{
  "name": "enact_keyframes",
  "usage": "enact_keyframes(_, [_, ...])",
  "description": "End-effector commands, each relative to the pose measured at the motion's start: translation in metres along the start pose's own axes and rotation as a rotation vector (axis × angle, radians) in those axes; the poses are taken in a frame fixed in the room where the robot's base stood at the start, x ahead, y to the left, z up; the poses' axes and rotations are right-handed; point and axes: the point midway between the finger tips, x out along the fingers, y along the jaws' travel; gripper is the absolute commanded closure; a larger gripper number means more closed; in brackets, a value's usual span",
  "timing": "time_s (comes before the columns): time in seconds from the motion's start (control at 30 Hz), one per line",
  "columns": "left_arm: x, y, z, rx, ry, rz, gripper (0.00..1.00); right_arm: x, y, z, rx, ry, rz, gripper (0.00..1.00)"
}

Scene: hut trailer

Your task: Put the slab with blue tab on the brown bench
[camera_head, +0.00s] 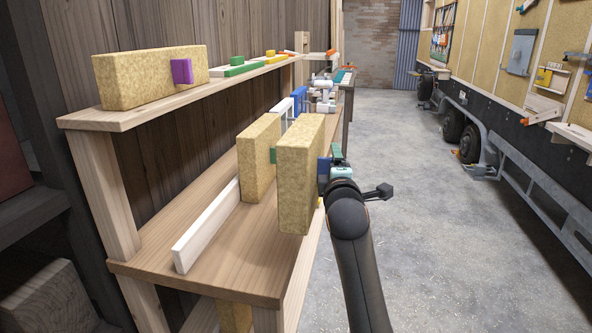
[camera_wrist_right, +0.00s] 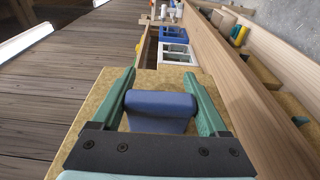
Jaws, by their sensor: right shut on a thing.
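The tan slab with the blue tab (camera_head: 300,178) stands upright over the near right part of the brown bench (camera_head: 225,262). Whether its lower edge touches the bench top is unclear. My right gripper (camera_head: 336,166) comes from the right side and is shut on the blue tab (camera_head: 324,168). In the right wrist view, the blue tab (camera_wrist_right: 160,108) lies between the two green fingers, with the slab's speckled face (camera_wrist_right: 92,108) behind it. My left gripper is not in view.
A slab with a green tab (camera_head: 256,150) stands on the bench just left of the held slab. A white bar (camera_head: 205,232) lies at the bench's left. A slab with a purple tab (camera_head: 140,80) sits on the upper shelf (camera_head: 125,118). Frames and small items (camera_head: 318,95) stand farther back.

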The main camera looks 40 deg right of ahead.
Motion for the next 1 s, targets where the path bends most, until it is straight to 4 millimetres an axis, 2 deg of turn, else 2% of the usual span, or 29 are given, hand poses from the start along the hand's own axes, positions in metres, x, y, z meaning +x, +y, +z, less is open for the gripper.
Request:
enact_keyframes(0.3, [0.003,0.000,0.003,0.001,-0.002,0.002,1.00,0.015,-0.034,-0.077,-0.001,0.006,0.000,0.87])
enact_keyframes(0.5, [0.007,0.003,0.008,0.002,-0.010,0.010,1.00,0.021,-0.070,-0.107,-0.003,0.004,0.001,0.87])
enact_keyframes(0.77, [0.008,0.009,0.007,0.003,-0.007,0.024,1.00,0.024,-0.088,-0.124,0.001,0.004,0.003,0.87])
enact_keyframes(0.83, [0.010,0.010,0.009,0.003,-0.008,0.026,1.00,0.025,-0.097,-0.130,-0.001,0.004,0.002,0.87])
enact_keyframes(1.0, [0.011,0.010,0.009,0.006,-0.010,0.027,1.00,0.026,-0.120,-0.129,-0.003,0.003,0.003,0.87])
